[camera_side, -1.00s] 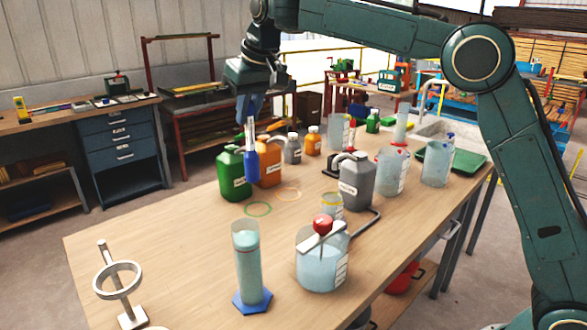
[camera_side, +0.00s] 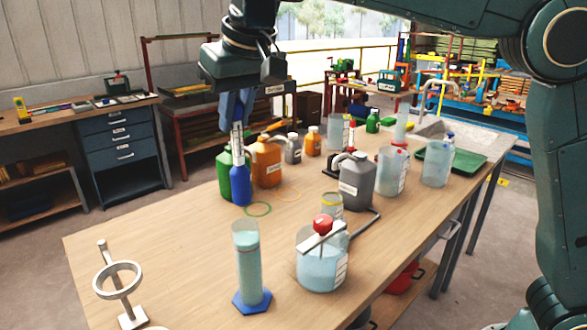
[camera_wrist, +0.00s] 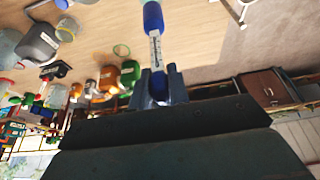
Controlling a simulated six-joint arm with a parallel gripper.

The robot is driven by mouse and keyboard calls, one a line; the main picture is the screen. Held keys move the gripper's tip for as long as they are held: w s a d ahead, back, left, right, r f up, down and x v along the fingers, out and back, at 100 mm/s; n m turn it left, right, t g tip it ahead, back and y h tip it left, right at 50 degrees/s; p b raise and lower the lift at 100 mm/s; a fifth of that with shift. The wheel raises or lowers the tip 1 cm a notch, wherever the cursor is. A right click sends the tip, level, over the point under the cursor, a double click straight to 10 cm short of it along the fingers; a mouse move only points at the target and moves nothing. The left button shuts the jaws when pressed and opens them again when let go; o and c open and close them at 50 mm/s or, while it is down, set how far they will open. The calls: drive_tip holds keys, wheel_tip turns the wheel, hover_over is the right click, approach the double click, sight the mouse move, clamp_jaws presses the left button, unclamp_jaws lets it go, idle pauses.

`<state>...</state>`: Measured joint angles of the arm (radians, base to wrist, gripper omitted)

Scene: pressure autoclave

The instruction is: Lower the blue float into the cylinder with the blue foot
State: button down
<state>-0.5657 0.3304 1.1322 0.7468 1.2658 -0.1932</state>
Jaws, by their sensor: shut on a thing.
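My gripper (camera_side: 234,110) is shut on the stem of the blue float (camera_side: 240,186). The float hangs upright with its blue bulb down and its white scaled stem up, in front of the green jug. In the wrist view, the float's stem (camera_wrist: 155,48) runs out from between the fingers of my gripper (camera_wrist: 158,85). The cylinder with the blue foot (camera_side: 247,268) stands upright near the table's front, filled with pale green liquid. The float is above and behind it, slightly left, apart from it.
A green jug (camera_side: 224,172) and an orange jug (camera_side: 267,165) stand behind the float. A jar with a red knob (camera_side: 322,262) stands right of the cylinder. A ring stand (camera_side: 120,282) is at the front left. The table's left part is clear.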

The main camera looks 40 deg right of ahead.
sight(243, 204)
drive_tip(key=shift+f, duration=8.25)
drive_tip(key=c, duration=1.3)
unclamp_jaws()
drive_tip(key=shift+o, duration=0.2)
drive_tip(key=v, duration=1.4)
drive_tip(key=shift+f, duration=0.15)
